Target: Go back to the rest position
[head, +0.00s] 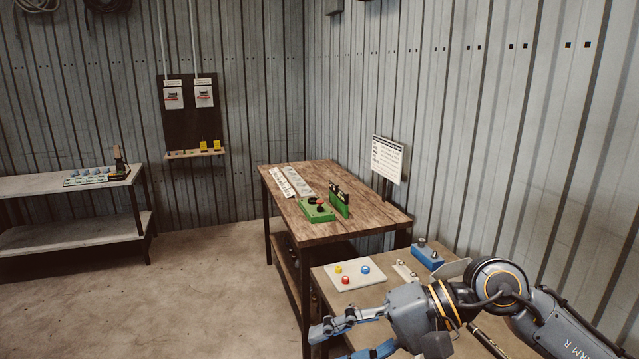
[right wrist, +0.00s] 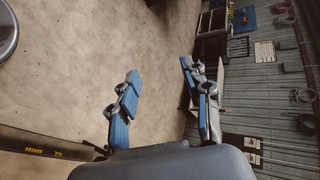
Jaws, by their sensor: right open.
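My right gripper (head: 330,344) is at the bottom of the head view, left of the near bench's front edge. In the right wrist view my right gripper (right wrist: 160,70) shows its two blue fingers wide apart with nothing between them; bare floor and a wall lie beyond. My left gripper is not in view. My right arm comes in from the lower right and hides part of the near bench.
A near bench (head: 322,276) carries a white button board (head: 349,283) and a blue box (head: 427,257). Behind it, a wooden table (head: 325,233) holds a green device (head: 316,211). A grey shelf (head: 60,183) stands left. The floor (head: 190,290) between is clear.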

